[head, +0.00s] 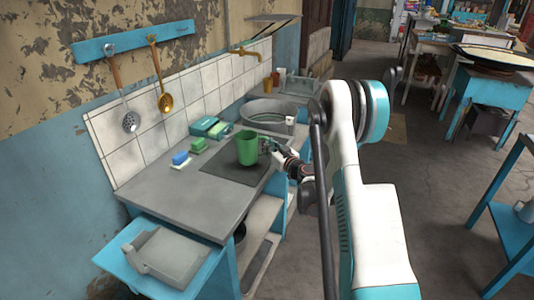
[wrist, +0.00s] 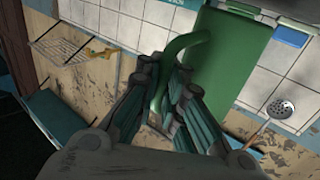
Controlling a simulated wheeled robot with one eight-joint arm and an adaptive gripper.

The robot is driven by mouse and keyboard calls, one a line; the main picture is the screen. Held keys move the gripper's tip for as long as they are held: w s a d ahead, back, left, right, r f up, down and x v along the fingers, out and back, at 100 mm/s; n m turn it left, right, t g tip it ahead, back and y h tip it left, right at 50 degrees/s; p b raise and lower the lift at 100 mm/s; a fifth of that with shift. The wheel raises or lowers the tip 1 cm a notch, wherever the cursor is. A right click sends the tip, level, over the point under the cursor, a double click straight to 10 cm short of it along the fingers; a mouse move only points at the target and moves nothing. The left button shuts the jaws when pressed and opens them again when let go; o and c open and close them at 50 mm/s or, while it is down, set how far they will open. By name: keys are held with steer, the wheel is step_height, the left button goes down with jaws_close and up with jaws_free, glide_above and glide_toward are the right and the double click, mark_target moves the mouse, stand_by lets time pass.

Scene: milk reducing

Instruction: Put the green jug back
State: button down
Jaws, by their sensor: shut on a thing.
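The green jug (head: 246,148) is upright over the dark flat panel (head: 228,172) on the grey counter; I cannot tell whether it touches the panel or is held just above it. My gripper (head: 271,147) comes in from the right, on the handle side. In the wrist view the green jug (wrist: 228,58) fills the upper middle, and its curved handle passes between my gripper's fingers (wrist: 170,82). The fingers are shut on the handle. The fingertips are partly hidden in the head view.
A blue sponge (head: 180,158) and a teal box (head: 206,126) stand left of the jug by the tiled wall. A round grey basin (head: 268,115) is behind it. The counter's front left (head: 165,198) is clear. A skimmer (head: 130,120) and a brass ladle (head: 164,101) hang on the wall.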

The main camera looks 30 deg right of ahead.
steer(key=shift+f+b, duration=0.3)
steer(key=shift+f, duration=1)
steer(key=shift+f, duration=0.1)
steer(key=c, duration=1.7)
jaws_free()
